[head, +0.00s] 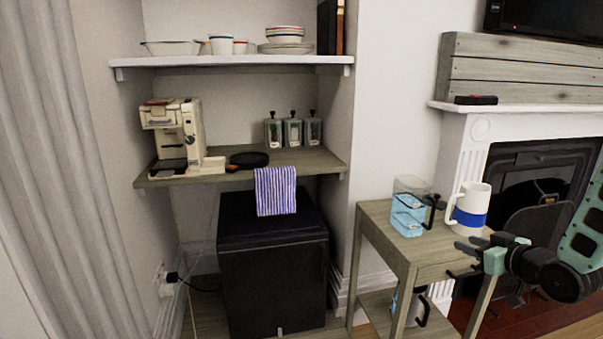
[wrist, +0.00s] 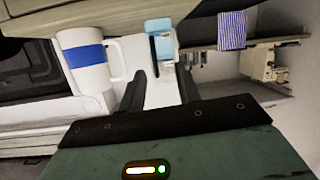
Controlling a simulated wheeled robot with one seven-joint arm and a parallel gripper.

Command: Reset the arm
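My gripper (head: 466,246) is at the right of the head view, in front of the small wooden side table (head: 375,222). Its two dark fingers stand apart in the wrist view (wrist: 160,85), with nothing between them. A white mug with a blue band (head: 471,208) stands on the table just behind the gripper; it also shows in the wrist view (wrist: 88,58), left of the fingers. A clear pitcher with blue liquid (head: 409,210) and a dark handle stands on the table left of the mug, and shows beyond the fingers in the wrist view (wrist: 160,42).
Another dark-handled vessel (head: 414,306) sits on the table's lower shelf. A fireplace (head: 460,165) is at the right. The alcove holds a coffee machine (head: 182,135), several canisters, a pan and a striped towel (head: 275,190) above a black cabinet (head: 272,270).

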